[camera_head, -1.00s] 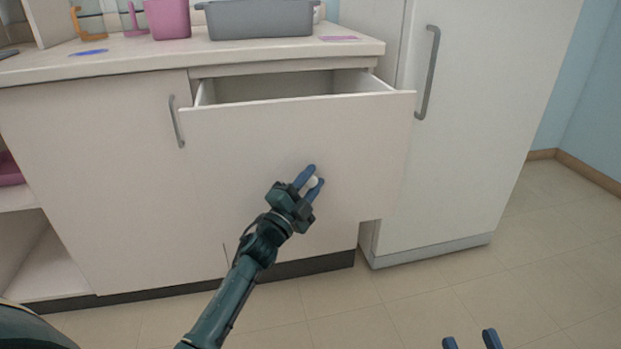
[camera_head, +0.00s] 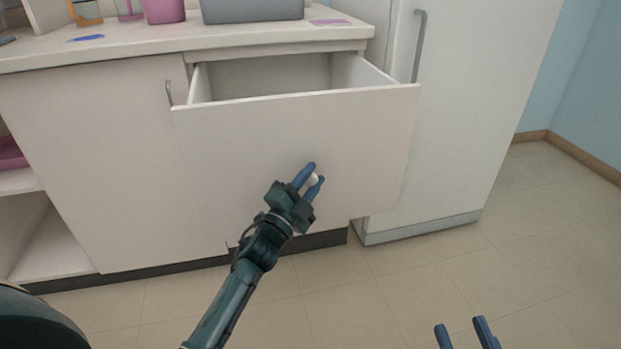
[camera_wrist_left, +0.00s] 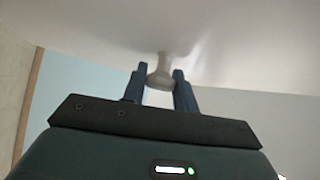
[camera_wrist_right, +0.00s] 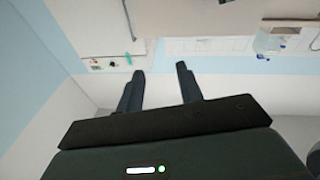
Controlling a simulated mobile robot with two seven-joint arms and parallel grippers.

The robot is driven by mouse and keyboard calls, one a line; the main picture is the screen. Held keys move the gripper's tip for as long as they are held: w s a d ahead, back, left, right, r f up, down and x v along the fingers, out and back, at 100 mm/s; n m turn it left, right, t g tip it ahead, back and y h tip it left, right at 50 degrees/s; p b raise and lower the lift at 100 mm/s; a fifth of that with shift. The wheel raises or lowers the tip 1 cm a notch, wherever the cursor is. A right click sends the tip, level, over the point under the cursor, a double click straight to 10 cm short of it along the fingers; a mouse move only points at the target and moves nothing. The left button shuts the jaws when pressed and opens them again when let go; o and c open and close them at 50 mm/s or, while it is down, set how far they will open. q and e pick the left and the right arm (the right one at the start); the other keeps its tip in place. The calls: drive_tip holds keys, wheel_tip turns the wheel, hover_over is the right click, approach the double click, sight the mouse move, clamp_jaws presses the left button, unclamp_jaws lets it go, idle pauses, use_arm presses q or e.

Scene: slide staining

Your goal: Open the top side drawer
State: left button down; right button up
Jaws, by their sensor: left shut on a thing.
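The white drawer (camera_head: 255,140) under the counter stands partly pulled out, and its empty-looking inside (camera_head: 265,78) shows from above. A small round pale knob (camera_head: 312,180) sits on its front. My left gripper (camera_head: 308,178) is shut on the knob, with one blue finger on each side. In the left wrist view the knob (camera_wrist_left: 160,75) stands between the two fingers, against the white drawer front (camera_wrist_left: 230,40). My right gripper (camera_head: 463,335) is at the bottom right, away from the drawer. Its fingers are apart and empty in the right wrist view (camera_wrist_right: 158,90).
A tall white cabinet (camera_head: 465,110) with a grey handle stands right of the drawer. A closed cabinet door (camera_head: 100,160) is on the left. The counter (camera_head: 130,52) holds a grey bin (camera_head: 252,10) and a pink container (camera_head: 164,10). The tiled floor (camera_head: 400,280) in front is clear.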

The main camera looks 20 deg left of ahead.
use_arm(q)
drive_tip(key=c, duration=1.2)
unclamp_jaws()
drive_tip(key=shift+o, duration=0.4)
drive_tip(key=shift+s+f, duration=0.1)
drive_tip(key=shift+s, duration=0.05)
drive_tip(key=shift+s+a+f, duration=0.1)
drive_tip(key=shift+s+a, duration=0.05)
drive_tip(key=shift+s, duration=0.15)
drive_tip(key=p+v, duration=0.2)
drive_tip(key=v, duration=1)
use_arm(e)
drive_tip(key=shift+d+r+n, duration=0.2)
drive_tip(key=shift+n, duration=0.1)
use_arm(q)
drive_tip(key=shift+s, duration=0.2)
use_arm(e)
drive_tip(key=shift+s, duration=0.2)
